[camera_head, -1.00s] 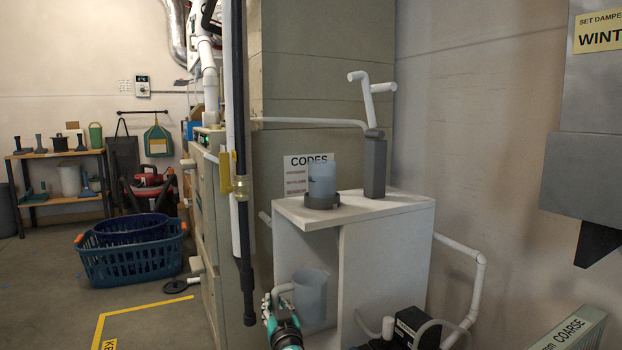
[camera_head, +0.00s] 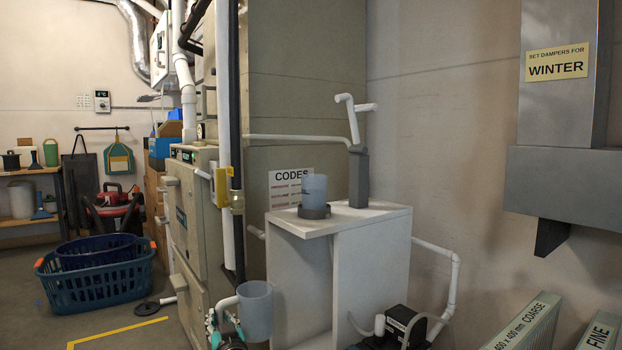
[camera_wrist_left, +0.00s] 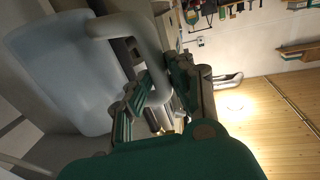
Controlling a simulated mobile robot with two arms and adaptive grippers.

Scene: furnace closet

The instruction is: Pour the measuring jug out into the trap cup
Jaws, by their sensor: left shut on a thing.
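The measuring jug (camera_head: 256,312) is a translucent blue-grey vessel with a white handle. It hangs upright, low and left of the white stand, in the head view. My left gripper (camera_head: 226,327) is shut on its handle. In the left wrist view the jug (camera_wrist_left: 62,75) fills the left side, and the gripper fingers (camera_wrist_left: 155,92) close around the handle. The trap cup (camera_head: 315,188) is a translucent blue cup seated in a dark ring on top of the white stand, above and right of the jug. The jug's contents cannot be made out. My right gripper is not in view.
The white stand (camera_head: 370,248) also carries a dark grey block (camera_head: 358,178) with a white pipe above. A vertical black pipe (camera_head: 236,100) runs beside the furnace, left of the stand. A black pump (camera_head: 408,325) with hoses sits lower right. A blue basket (camera_head: 98,282) stands left.

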